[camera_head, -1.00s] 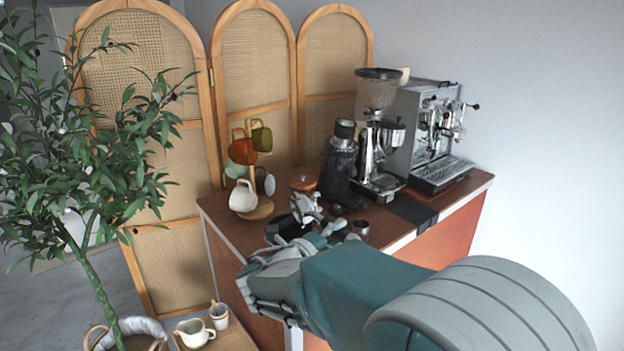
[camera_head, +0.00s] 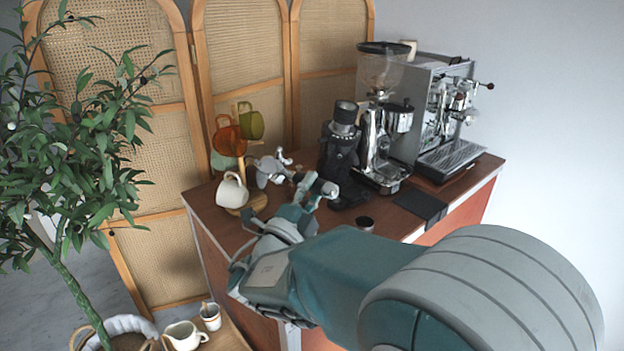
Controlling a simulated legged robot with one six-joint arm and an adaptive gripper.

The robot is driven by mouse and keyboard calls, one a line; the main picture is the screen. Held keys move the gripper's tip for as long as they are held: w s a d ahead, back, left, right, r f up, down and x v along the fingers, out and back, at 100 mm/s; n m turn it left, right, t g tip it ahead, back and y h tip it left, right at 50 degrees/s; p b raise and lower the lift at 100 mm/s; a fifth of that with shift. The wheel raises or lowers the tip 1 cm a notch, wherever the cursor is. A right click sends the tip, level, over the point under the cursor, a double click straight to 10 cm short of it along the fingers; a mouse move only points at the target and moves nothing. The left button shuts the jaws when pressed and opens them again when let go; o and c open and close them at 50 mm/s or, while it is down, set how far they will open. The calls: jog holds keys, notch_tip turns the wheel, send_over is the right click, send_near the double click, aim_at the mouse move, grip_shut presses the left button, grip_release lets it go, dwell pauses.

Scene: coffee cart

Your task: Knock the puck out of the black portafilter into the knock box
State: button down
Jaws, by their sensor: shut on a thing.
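My gripper (camera_head: 304,196) is raised over the left part of the wooden counter, seen from behind. It is shut on the portafilter, whose pale metallic head (camera_head: 267,172) seems to show just beyond the fingers, left of the black grinder. The fingers cover much of the handle, and its exact tilt is hard to tell. I cannot see whether a puck is in the basket. The knock box cannot be made out now; my gripper and forearm cover that part of the counter.
A mug tree with a white mug (camera_head: 232,190), an orange mug (camera_head: 229,136) and a green mug (camera_head: 250,122) stands close on the left. The black grinder (camera_head: 341,160) and the espresso machine (camera_head: 436,110) stand right.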

jog(key=shift+a+f, duration=0.1)
jog(key=shift+f, duration=2.15)
notch_tip(320, 180, down, 5)
jog(key=shift+r, duration=2.6)
jog(key=shift+r, duration=2.5)
